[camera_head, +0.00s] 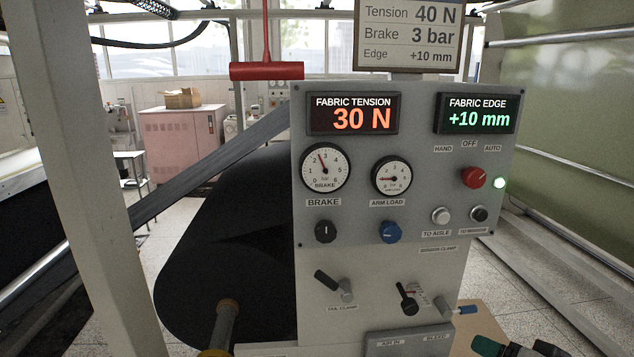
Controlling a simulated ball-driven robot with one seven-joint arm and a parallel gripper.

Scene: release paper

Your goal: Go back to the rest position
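My gripper is not in view in the head camera view. The grey control panel (400,240) stands upright in front of me. Its fabric tension display (354,114) reads 30 N in orange. Its fabric edge display (476,113) reads +10 mm in green. The brake gauge (325,168) has its needle a little left of straight up. The arm load gauge (391,178) needle points left.
A sign (409,35) above lists Tension 40 N, Brake 3 bar, Edge +10 mm. A red T-shaped bar (267,71) is at the panel's upper left. A large black roll (220,260) is behind, left. A grey post (85,170) stands left. Dark green-and-black items (490,346) are lower right.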

